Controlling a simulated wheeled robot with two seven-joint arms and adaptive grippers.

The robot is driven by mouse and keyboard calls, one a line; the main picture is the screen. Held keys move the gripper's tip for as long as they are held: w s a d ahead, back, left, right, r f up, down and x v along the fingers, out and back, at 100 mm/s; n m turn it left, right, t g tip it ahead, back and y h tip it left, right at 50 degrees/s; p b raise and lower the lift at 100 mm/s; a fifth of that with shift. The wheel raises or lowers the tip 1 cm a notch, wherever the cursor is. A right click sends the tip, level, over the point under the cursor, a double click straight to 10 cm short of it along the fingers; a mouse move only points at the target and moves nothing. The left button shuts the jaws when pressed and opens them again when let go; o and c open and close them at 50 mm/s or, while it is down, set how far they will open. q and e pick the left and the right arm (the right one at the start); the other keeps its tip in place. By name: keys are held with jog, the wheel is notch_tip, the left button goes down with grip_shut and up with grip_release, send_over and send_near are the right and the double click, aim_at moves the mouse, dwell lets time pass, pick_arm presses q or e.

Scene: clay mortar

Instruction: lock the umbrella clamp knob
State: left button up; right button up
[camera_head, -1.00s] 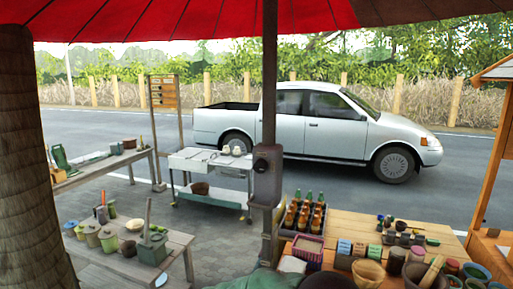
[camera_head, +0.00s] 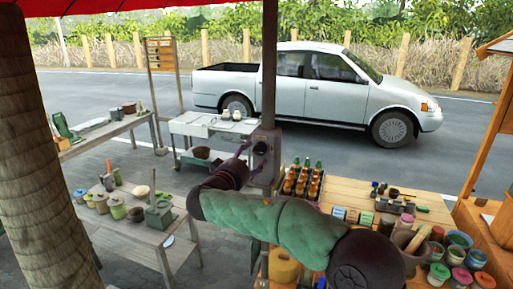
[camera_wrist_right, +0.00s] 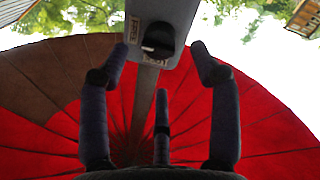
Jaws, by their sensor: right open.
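The umbrella pole (camera_head: 269,70) stands upright in the middle of the head view. A grey clamp box (camera_head: 266,141) is fixed on it, with a dark round knob (camera_head: 261,148) on its face. In the right wrist view the box (camera_wrist_right: 183,18) and its black knob (camera_wrist_right: 158,39) are ahead, near the top. My right gripper (camera_head: 247,160) is beside the box, at its left in the head view. Its fingers are open, spread to either side of the knob in the wrist view, and hold nothing. Whether they touch the box is unclear. My left gripper is not in view.
A crate of bottles (camera_head: 299,187) and a wooden table (camera_head: 352,182) with pots and jars are right of the pole. A white cart (camera_head: 207,128) stands behind, and a bench (camera_head: 118,227) with jars at left. The red canopy (camera_wrist_right: 262,110) spreads above.

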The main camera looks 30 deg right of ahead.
aim_at(258, 150)
jog(key=shift+p+x, duration=0.7)
jog(key=shift+x, duration=1.55)
jog(key=c, duration=1.1)
